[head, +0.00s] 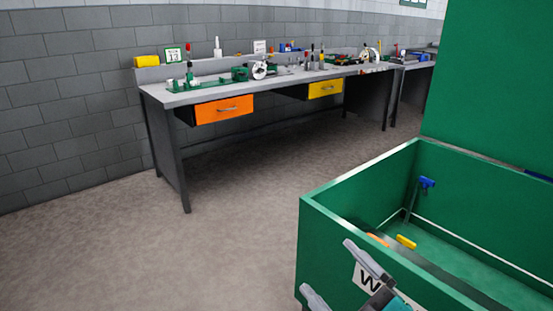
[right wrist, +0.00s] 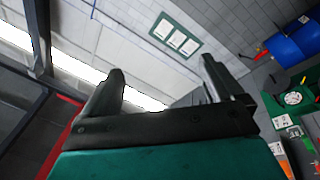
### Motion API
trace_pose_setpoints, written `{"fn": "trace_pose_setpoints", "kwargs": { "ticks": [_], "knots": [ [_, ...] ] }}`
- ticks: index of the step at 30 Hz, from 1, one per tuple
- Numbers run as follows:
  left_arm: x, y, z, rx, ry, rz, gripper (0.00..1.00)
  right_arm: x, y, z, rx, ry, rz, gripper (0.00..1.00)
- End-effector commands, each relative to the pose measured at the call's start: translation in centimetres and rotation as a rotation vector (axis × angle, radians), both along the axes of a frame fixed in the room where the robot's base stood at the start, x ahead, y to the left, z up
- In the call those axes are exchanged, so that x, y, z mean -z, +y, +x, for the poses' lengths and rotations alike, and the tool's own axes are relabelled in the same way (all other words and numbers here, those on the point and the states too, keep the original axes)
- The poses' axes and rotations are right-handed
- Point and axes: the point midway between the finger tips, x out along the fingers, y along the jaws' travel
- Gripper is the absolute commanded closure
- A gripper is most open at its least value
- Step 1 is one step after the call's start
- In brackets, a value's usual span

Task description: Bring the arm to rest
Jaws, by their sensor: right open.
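My right gripper (head: 340,275) is at the bottom of the head view, in front of the near wall of a large green bin. Its two grey fingers stand apart with nothing between them. In the right wrist view the gripper (right wrist: 160,85) also shows open and empty, with a pale wall and a bright strip behind it. My left gripper is not in view.
The open green bin (head: 350,190) fills the right side, with a yellow item (head: 406,242) and a blue-ended item (head: 427,183) inside. A long workbench (head: 200,95) with an orange drawer (head: 221,109) and a yellow drawer (head: 325,89) lines the wall. The floor (head: 230,240) between is clear.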

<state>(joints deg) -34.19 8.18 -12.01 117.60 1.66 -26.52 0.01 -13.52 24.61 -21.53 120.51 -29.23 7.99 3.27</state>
Motion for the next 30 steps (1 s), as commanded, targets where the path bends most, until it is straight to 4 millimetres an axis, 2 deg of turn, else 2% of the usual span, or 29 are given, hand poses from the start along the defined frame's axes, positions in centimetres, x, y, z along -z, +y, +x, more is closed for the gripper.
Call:
{"fn": "trace_pose_setpoints", "kwargs": {
  "ticks": [1,3,5,6,8,9,11,12,18,24,30],
  "knots": [
    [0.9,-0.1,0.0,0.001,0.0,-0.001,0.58,4.4,-1.6,0.1,0.105,0.18,0.087,0.06],
    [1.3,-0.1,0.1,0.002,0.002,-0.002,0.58,9.2,-3.4,-0.4,0.219,0.4,0.178,0.06],
    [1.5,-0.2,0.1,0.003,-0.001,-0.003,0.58,13.2,-4.4,-1.5,0.297,0.572,0.241,0.06],
    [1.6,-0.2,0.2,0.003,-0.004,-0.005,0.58,15.7,-4.9,-2.6,0.341,0.682,0.278,0.06],
    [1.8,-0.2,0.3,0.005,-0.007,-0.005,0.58,19.2,-5.4,-4.6,0.399,0.84,0.331,0.06],
    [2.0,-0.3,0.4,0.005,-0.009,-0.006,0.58,21.4,-5.5,-6.1,0.431,0.944,0.364,0.06],
    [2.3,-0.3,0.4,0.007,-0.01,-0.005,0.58,24.4,-5.4,-8.7,0.473,1.095,0.412,0.06],
    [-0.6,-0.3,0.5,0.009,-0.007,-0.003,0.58,21.2,-5.7,-8.3,0.472,1.075,0.404,0.06],
    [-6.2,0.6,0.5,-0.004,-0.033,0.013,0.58,16.5,-6.8,-8.6,0.496,1.06,0.389,0.06],
    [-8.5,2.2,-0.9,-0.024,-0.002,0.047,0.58,12.9,-7.8,-9.1,0.519,1.05,0.378,0.06],
    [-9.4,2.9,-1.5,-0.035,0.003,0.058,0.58,11.7,-8.3,-9.4,0.529,1.045,0.374,0.06]
  ]
}}
